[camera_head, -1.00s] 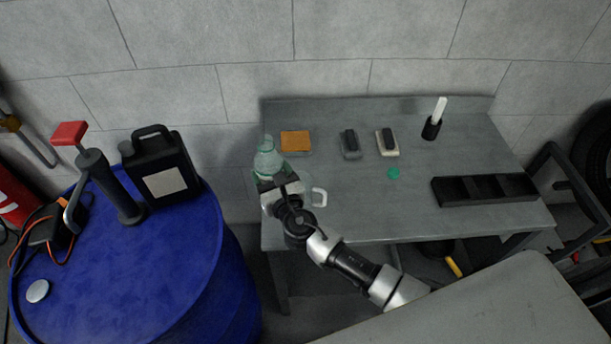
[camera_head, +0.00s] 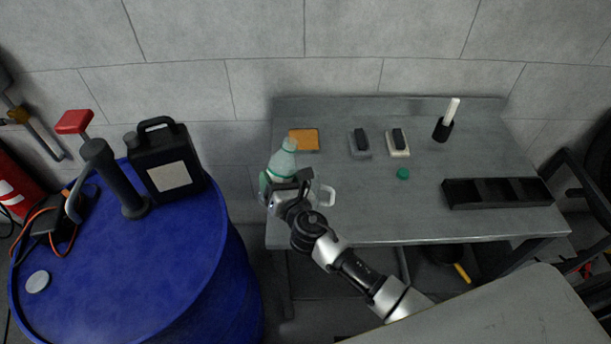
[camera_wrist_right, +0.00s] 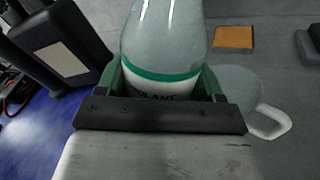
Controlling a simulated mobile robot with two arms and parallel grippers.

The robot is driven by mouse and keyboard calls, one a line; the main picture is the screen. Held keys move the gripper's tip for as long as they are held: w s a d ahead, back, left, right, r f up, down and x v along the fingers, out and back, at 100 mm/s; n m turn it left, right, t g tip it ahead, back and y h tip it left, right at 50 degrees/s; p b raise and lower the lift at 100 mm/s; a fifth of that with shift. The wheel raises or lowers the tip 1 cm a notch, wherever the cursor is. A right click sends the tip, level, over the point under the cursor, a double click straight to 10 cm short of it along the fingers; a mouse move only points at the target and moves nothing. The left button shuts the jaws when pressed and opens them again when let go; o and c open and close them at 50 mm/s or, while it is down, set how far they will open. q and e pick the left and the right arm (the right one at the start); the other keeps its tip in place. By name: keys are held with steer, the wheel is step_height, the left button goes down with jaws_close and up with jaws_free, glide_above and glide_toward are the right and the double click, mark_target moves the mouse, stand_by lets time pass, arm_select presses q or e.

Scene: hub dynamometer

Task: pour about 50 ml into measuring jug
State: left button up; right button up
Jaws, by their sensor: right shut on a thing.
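My right gripper (camera_head: 283,188) is shut on a clear coolant bottle (camera_head: 284,160) with a green band, above the left end of the bench. The bottle leans a little to the right in the head view. In the right wrist view the bottle (camera_wrist_right: 165,45) stands between the green finger pads, its label partly hidden by the gripper. The measuring jug (camera_wrist_right: 240,88), clear with a white handle, is just right of the bottle; in the head view mostly its handle (camera_head: 327,196) shows behind my gripper. A green cap (camera_head: 403,174) lies on the bench. My left gripper is not in view.
The grey bench (camera_head: 370,215) also holds an orange sponge block (camera_head: 304,140), two brush-like blocks (camera_head: 360,143), a black cup with a white stick (camera_head: 443,130) and a black divided tray (camera_head: 497,192). A blue drum (camera_head: 130,250) with a black canister (camera_head: 167,165) stands left.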

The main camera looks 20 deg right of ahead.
steer(key=m, duration=0.2)
steer(key=shift+w+d+f+m+y, duration=0.1)
steer(key=shift+d+f+m+y, duration=0.1)
steer(key=shift+f+m+y, duration=0.15)
steer(key=shift+a+f+m+g, duration=0.1)
steer(key=shift+a+m+g, duration=0.15)
steer(key=shift+m, duration=0.3)
steer(key=shift+s+a+f+m, duration=0.2)
steer(key=shift+a+f+m, duration=0.3)
steer(key=shift+m, duration=0.3)
steer(key=shift+s+a+f+m+g+y+b, duration=0.15)
steer(key=shift+f+m+g+y+b, duration=0.25)
steer(key=shift+f+m+b, duration=0.45)
steer(key=shift+a+r+m+p, duration=0.1)
steer(key=shift+r+m+p, duration=0.15)
steer(key=shift+r+p, duration=0.75)
steer(key=shift+p, duration=0.25)
steer(key=shift+a+r+m+y, duration=0.1)
steer(key=shift+m+y, duration=0.25)
steer(key=shift+m, duration=0.15)
steer(key=shift+s+a+m+p, duration=0.1)
steer(key=shift+a+m+p, duration=0.1)
steer(key=shift+m+p, duration=0.25)
steer(key=shift+m, duration=0.55)
